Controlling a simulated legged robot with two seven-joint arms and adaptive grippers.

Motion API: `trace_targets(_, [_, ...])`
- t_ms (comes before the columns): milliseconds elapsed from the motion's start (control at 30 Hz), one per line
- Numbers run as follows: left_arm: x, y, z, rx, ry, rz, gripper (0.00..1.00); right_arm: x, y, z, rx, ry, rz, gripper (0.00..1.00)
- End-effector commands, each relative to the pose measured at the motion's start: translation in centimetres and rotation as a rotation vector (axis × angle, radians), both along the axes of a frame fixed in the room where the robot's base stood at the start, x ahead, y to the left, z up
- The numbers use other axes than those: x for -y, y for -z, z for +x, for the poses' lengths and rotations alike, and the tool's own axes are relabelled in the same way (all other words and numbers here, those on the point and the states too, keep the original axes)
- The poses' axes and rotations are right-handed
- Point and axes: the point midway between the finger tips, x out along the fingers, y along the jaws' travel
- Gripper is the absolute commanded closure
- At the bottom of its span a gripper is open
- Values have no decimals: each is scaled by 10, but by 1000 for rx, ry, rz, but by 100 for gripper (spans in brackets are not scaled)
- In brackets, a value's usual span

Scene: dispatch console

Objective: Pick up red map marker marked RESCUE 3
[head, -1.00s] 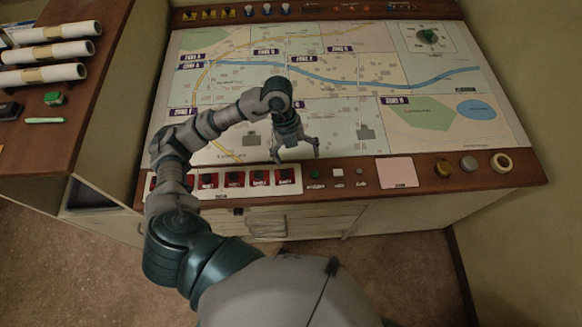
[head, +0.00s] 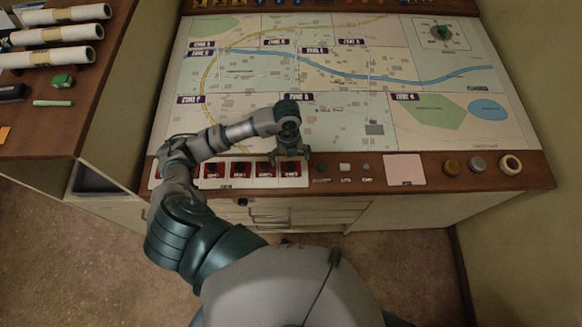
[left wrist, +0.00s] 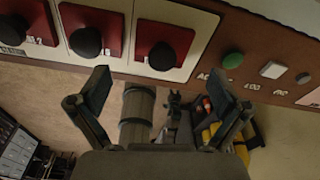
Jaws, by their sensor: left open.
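A row of red square markers (head: 239,170) with black knobs sits on a white strip along the console's front edge. I cannot read which one says RESCUE 3. In the left wrist view, the rightmost red marker (left wrist: 181,41), the middle one (left wrist: 107,18) and part of a left one (left wrist: 36,20) show. My left gripper (head: 291,155) is over the right end of the row. In the left wrist view the left gripper (left wrist: 157,90) is open and empty, its fingertips apart from the markers. My right gripper is not in view.
A green button (head: 320,168) and a white button (head: 345,167) lie right of the strip, with a pink pad (head: 404,169) beyond. The map (head: 440,75) fills the console top. Drawers (head: 300,212) are below the front edge. Rolled papers (head: 45,59) lie on the left shelf.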

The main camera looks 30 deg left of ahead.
Motion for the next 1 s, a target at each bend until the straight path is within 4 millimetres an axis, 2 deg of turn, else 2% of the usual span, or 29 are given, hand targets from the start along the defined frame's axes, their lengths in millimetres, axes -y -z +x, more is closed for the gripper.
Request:
trace_targets(100, [3,20,0,-6,-1,0,0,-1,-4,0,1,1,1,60])
trace_targets(233, [6,36,-1,-3,0,0,0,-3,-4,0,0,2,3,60])
trace_targets(500, [7,41,-1,-1,1,3,0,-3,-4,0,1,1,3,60])
trace_targets(533, [6,41,-1,-1,0,3,3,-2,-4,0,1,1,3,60])
trace_targets(900, [5,42,-1,-2,0,1,95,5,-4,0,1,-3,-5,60])
trace_targets(933, [5,42,-1,-3,0,1,100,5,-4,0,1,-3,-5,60])
trace_targets(1000, [5,43,-1,-4,-1,2,100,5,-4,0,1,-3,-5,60])
